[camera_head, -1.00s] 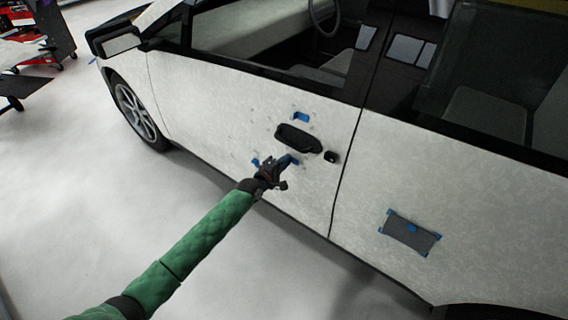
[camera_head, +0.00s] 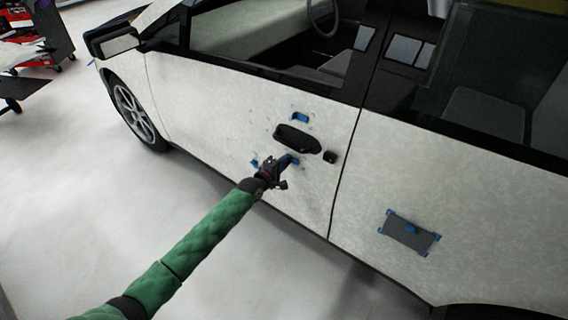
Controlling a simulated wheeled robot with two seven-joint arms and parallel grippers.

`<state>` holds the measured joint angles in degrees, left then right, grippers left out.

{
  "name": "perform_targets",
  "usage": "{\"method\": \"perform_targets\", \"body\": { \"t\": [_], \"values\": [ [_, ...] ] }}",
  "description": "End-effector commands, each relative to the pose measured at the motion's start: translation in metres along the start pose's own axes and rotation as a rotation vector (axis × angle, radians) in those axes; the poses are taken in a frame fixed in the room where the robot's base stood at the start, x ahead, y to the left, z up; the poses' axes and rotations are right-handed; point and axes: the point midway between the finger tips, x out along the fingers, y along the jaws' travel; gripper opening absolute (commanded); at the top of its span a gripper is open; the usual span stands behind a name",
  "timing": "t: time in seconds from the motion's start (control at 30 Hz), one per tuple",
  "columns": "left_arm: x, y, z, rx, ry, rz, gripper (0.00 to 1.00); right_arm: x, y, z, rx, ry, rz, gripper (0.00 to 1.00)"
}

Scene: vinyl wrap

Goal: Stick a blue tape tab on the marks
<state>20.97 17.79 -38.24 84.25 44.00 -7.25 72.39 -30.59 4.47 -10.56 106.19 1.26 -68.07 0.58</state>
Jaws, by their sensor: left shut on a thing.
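My left gripper (camera_head: 277,167) is at the white front door (camera_head: 220,120), just below the black door handle recess (camera_head: 297,139). It is shut on a blue tape tab (camera_head: 290,160), which is at the door surface; I cannot tell whether it touches. Another blue tab (camera_head: 300,117) is on the door above the handle. A small blue piece (camera_head: 255,163) shows left of the gripper. Small dark marks dot the door around the handle, too small to make out well. My right gripper is not in view.
The side mirror (camera_head: 118,42) sticks out at the upper left.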

Motion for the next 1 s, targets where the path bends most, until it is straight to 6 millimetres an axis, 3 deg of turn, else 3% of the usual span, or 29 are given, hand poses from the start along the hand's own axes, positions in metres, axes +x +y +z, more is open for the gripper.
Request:
{"method": "perform_targets", "body": {
  "t": [1.0],
  "values": [
    [0.0090,0.0000,-0.0003,0.000,0.000,0.000,0.00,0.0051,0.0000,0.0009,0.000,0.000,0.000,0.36]
  ]
}}
